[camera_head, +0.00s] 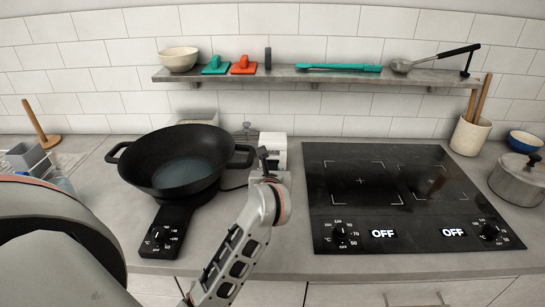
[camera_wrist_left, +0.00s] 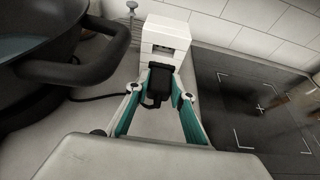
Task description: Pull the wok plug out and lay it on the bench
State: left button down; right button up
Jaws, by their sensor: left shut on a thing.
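The black wok plug (camera_wrist_left: 157,82) is between the teal-lined fingers of my left gripper (camera_wrist_left: 157,98), which is shut on it. The plug is at the near side of the white socket block (camera_wrist_left: 166,35); I cannot tell whether it is still seated. In the head view my left gripper (camera_head: 266,172) is at the front of the white block (camera_head: 273,143), the dark plug (camera_head: 263,156) at its tip. The black wok (camera_head: 182,170) stands on its heater base (camera_head: 166,228) to the left. A dark cord (camera_wrist_left: 95,97) runs on the bench between wok and plug. My right gripper is out of view.
A black cooktop (camera_head: 400,200) reading OFF lies right of the gripper. The wok's right handle (camera_wrist_left: 85,65) is close on the left. Bare bench (camera_head: 120,225) shows around the wok base. A shelf (camera_head: 330,76) runs above. A lidded pot (camera_head: 520,180) stands far right.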

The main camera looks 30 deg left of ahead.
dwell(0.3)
pick_arm(q)
jog(key=shift+s+d, duration=0.4)
jog(key=shift+s, duration=0.25)
jog(key=shift+s+d, duration=0.4)
jog(key=shift+s, duration=0.2)
jog(key=shift+r, duration=0.1)
